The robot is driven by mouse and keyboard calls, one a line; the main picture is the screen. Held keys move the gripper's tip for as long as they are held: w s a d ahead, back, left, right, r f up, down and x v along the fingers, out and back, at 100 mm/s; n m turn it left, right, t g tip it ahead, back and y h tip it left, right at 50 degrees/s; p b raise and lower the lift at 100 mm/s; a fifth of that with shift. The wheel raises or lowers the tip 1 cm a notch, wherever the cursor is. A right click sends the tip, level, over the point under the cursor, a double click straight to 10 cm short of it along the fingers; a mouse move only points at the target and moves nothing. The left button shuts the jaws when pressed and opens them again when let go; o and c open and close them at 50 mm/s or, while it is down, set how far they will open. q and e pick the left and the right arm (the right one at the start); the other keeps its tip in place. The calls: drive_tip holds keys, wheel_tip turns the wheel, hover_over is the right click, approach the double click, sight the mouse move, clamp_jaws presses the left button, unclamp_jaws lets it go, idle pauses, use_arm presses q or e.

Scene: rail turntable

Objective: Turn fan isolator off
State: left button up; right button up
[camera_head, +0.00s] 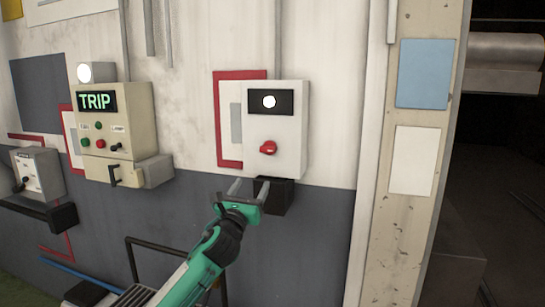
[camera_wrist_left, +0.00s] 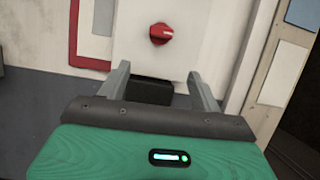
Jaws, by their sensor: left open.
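A white isolator box (camera_head: 275,128) is mounted on the wall, with a black panel and a round white lamp (camera_head: 269,102) above a red rotary knob (camera_head: 268,148). The knob also shows in the left wrist view (camera_wrist_left: 162,34), above and beyond my fingertips. My left gripper (camera_head: 247,186) is open and empty, just below the isolator box and in front of the black block (camera_head: 273,194) under it. Its two fingers (camera_wrist_left: 156,72) point toward the wall, apart from the knob. My right gripper is not in view.
A beige control box (camera_head: 115,124) with a lit TRIP sign is on the wall at left, with a smaller grey box (camera_head: 38,172) farther left. A post (camera_head: 405,220) with blue and white sheets stands at right, beside a dark opening.

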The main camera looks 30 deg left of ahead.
sight(266, 152)
use_arm(q)
drive_tip(key=p+x, duration=0.1)
drive_tip(key=x, duration=0.3)
drive_tip(key=r+p+x, duration=0.1)
drive_tip(key=p+x, duration=0.1)
drive_tip(key=x, duration=0.2)
drive_tip(key=p+x, duration=0.2)
drive_tip(key=x, duration=0.2)
drive_tip(key=shift+s+r, duration=0.1)
drive_tip(key=shift+r, duration=0.15)
drive_tip(key=shift+w+a+r+p, duration=0.1)
drive_tip(key=shift+w+r+p, duration=0.1)
drive_tip(key=shift+w+p, duration=0.35)
drive_tip(key=shift+w, duration=0.2)
drive_tip(key=c, duration=1)
